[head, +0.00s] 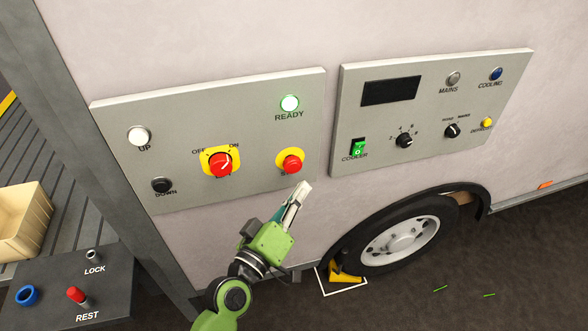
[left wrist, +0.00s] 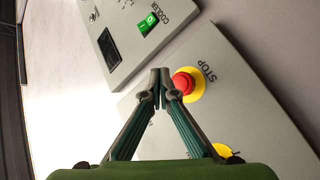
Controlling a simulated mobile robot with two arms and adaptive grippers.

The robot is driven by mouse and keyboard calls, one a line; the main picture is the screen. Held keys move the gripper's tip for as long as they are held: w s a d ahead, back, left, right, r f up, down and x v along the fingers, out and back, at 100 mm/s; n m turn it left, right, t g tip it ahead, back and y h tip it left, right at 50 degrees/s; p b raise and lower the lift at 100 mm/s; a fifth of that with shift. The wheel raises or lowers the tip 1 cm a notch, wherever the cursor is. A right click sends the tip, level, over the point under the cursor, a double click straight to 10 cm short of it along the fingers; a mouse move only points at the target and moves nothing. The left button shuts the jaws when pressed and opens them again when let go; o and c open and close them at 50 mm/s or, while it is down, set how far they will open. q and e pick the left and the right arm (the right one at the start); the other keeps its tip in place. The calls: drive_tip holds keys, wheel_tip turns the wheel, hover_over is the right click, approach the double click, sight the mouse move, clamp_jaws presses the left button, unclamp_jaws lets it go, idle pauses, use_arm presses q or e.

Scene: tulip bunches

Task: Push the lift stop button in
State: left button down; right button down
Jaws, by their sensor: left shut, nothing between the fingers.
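The stop button is a red mushroom knob (head: 292,163) on a yellow round base, at the lower right of the left grey panel (head: 240,100). My left gripper (head: 303,188) is shut and empty, its tips just below and right of the knob in the head view. In the left wrist view the knob (left wrist: 183,83) shows right beside the shut fingertips (left wrist: 160,76), with the word STOP by it. I cannot tell whether tips and knob touch or how deep the knob sits. My right gripper is not in view.
The right panel (head: 436,98) has a cooler switch (head: 358,147). A wheel (head: 408,240) is below.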

sight(294, 168)
use_arm(q)
drive_tip(key=shift+w+a, duration=0.25)
drive_tip(key=shift+w, duration=0.5)
drive_tip(key=shift+w+a, duration=0.25)
drive_tip(key=shift+w, duration=0.5)
drive_tip(key=shift+w, duration=0.15)
drive_tip(key=shift+w+a, duration=0.15)
drive_tip(key=shift+w, duration=0.1)
drive_tip(key=shift+w+a+r, duration=0.1)
drive_tip(key=shift+w+a, duration=0.05)
drive_tip(key=shift+w, duration=0.25)
idle(1.0)
drive_tip(key=shift+s+d, duration=0.3)
drive_tip(key=shift+s, duration=0.5)
